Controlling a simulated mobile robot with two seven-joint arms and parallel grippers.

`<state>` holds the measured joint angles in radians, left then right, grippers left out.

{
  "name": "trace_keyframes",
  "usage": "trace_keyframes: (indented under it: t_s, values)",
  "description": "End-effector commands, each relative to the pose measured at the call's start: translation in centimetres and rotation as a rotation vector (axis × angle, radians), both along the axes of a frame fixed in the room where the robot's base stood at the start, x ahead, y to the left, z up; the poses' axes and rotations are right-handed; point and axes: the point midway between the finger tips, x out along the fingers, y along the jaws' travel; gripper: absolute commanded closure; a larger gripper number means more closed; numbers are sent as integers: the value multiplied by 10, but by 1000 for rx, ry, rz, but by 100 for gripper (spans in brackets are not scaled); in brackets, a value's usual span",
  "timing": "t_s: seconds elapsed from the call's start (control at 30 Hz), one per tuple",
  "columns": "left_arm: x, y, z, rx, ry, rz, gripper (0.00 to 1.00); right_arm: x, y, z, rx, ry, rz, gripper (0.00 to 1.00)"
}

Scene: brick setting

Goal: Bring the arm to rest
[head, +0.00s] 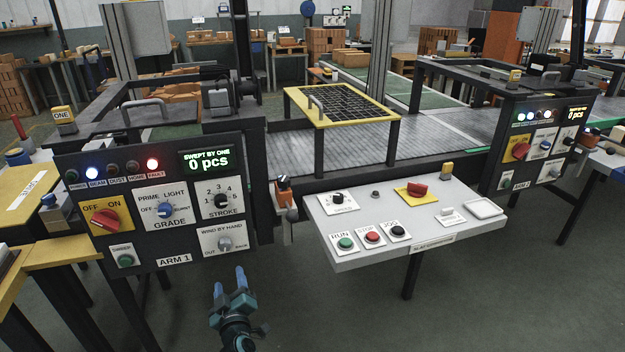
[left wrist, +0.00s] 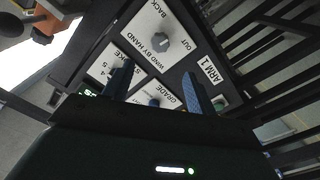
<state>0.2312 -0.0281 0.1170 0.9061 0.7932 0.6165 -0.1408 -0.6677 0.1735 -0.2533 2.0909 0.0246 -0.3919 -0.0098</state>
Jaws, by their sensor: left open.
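The ARM 1 panel (head: 143,240) stands at the left in the head view. Its red OFF/ON switch (head: 105,218), blue GRADE knob (head: 165,210), black STROKE knob (head: 221,200), grey WIND BY HAND knob (head: 224,244) and green button (head: 126,261) show. The display (head: 206,161) reads 0 pcs. My left gripper (head: 231,281) is open and empty, below and in front of the panel. In the left wrist view, its fingers (left wrist: 160,88) are apart before the panel. My right gripper is not in view.
A grey console (head: 430,215) with RUN, STOP and JOG buttons stands right of my left gripper. A yellow-framed grid table (head: 343,104) spans the conveyor behind. A second panel (head: 543,140) is at the far right. The floor between panel and console is open.

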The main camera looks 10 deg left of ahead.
Motion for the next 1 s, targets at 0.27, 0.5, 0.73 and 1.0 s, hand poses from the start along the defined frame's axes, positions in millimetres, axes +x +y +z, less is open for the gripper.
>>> trace_keyframes:
  t_s: [0.27,0.5,0.73,1.0]
  values:
    - [-40,-46,-1,138,119,-287,43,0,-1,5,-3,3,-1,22]
    - [-147,-141,-2,348,395,-714,43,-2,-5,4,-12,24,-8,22]
    - [-239,-188,15,469,606,-922,43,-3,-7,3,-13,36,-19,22]
    - [-265,-197,23,500,670,-965,43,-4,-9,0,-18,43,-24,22]
